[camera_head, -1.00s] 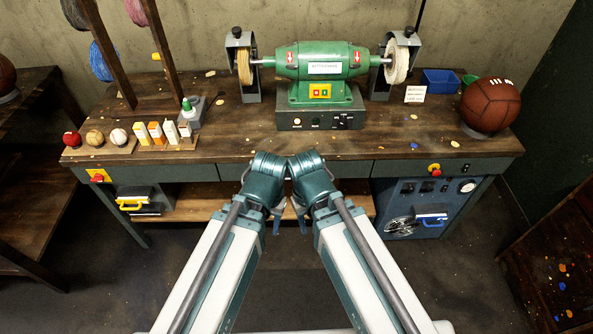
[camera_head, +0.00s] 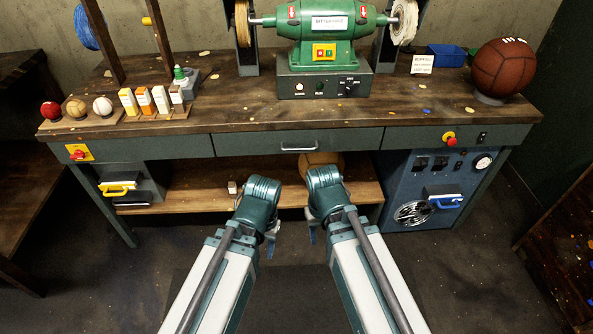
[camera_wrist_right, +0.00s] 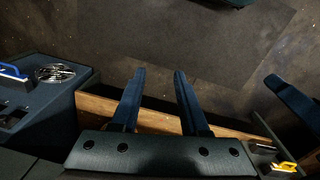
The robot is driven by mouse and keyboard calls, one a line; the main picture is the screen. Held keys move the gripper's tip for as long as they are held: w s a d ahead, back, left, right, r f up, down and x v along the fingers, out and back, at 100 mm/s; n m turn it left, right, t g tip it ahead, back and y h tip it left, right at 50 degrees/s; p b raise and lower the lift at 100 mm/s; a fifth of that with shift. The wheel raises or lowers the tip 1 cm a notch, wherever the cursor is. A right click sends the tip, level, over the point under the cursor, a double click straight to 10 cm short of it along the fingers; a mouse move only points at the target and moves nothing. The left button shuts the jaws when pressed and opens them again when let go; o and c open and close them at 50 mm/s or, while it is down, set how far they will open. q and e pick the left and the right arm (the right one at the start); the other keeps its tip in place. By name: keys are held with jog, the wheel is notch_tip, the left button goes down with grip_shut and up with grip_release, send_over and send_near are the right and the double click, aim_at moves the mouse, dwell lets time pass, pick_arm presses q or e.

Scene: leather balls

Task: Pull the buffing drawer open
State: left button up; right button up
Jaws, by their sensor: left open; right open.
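The bench has a dark green-grey middle drawer front (camera_head: 260,143) below the buffing machine (camera_head: 322,35). Its silver bar handle (camera_head: 300,147) is in plain view, and the drawer looks shut. My left gripper (camera_head: 270,243) is open and empty, low in front of the bench and left of the handle. My right gripper (camera_head: 311,236) is also low in front of the bench, below the handle and apart from it. In the right wrist view its two blue fingers (camera_wrist_right: 160,75) are spread with nothing between them.
A wooden lower shelf (camera_head: 190,196) runs under the drawers, with a brown ball (camera_head: 320,160) on it. A yellow-handled unit (camera_head: 118,188) is at left, a blue-handled cabinet (camera_head: 445,172) at right. A red button (camera_head: 449,138) sits on the right front. The floor before the bench is clear.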

jog(key=w+d+f+m+t+y+b, duration=0.1)
jog(key=w+f+b, duration=0.1)
jog(key=f+b, duration=0.65)
jog(key=w+d+f+m+t+b, duration=0.1)
jog(key=w+f+b, duration=0.1)
jog(key=f+b, duration=0.7)
jog(key=w+a+f+m+t+y+b, duration=0.1)
jog(key=w+a+f+t+y+b, duration=0.15)
jog(key=w+f+b, duration=0.3)
jog(key=w+a+r+m+t+y+b, duration=0.2)
jog(key=w+a+r+m+t, duration=0.3)
jog(key=w+a+r+t, duration=0.3)
jog(key=w+d+r+m+t+h, duration=0.1)
jog(key=d+r+m+t+h, duration=0.1)
jog(key=r+m, duration=0.4)
jog(key=w+d+r+m+t+h, duration=0.1)
jog(key=d+r+m+t+h, duration=0.1)
jog(key=r+m+t, duration=0.3)
notch_tip(320, 180, up, 3)
jog(key=shift+w+d+m+h, duration=0.2)
jog(key=shift+d+m+h, duration=0.2)
jog(key=shift+m+h, duration=0.3)
jog(key=shift+w+t, duration=0.1)
jog(key=shift+t, duration=0.15)
